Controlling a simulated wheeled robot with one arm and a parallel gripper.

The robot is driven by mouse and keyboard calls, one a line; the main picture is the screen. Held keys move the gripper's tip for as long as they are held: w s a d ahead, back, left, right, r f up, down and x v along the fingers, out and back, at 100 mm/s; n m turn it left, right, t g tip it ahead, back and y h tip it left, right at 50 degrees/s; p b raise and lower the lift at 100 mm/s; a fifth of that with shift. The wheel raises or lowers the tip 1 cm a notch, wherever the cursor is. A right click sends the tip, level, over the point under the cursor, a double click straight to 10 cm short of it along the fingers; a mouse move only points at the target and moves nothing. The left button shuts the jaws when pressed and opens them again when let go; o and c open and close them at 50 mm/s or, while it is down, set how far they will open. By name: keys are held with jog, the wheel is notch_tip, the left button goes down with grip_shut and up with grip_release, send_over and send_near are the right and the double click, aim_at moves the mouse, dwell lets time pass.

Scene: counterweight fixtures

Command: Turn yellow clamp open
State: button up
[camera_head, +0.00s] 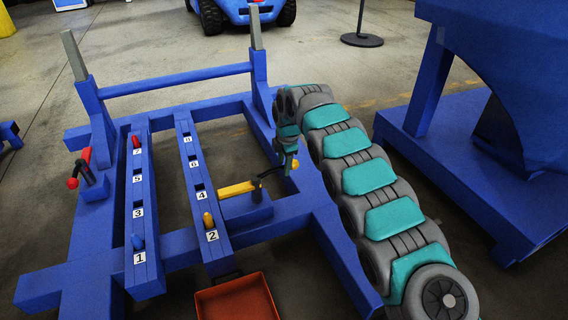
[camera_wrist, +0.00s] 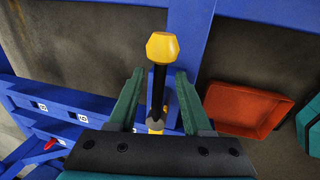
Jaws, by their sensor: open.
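The yellow clamp stands on the blue frame in the head view, with a yellow bar (camera_head: 237,189) and a black lever running right toward my gripper (camera_head: 290,155). A small yellow part shows beside the gripper there. In the wrist view, the clamp's yellow knob (camera_wrist: 161,47) sits at the end of a black rod, just beyond the fingertips. My gripper (camera_wrist: 160,76) is open, with its two green fingers on either side of the rod. A gap shows on both sides. The rod's lower end is partly hidden by my gripper's body.
A red-handled clamp (camera_head: 80,168) stands on the left of the frame. Numbered blue rails hold red (camera_head: 136,141), blue (camera_head: 137,242) and yellow (camera_head: 208,219) pegs. A red tray (camera_head: 238,299) is at the front. A large blue structure (camera_head: 490,140) stands to the right.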

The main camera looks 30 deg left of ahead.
grip_shut()
dwell(1.4)
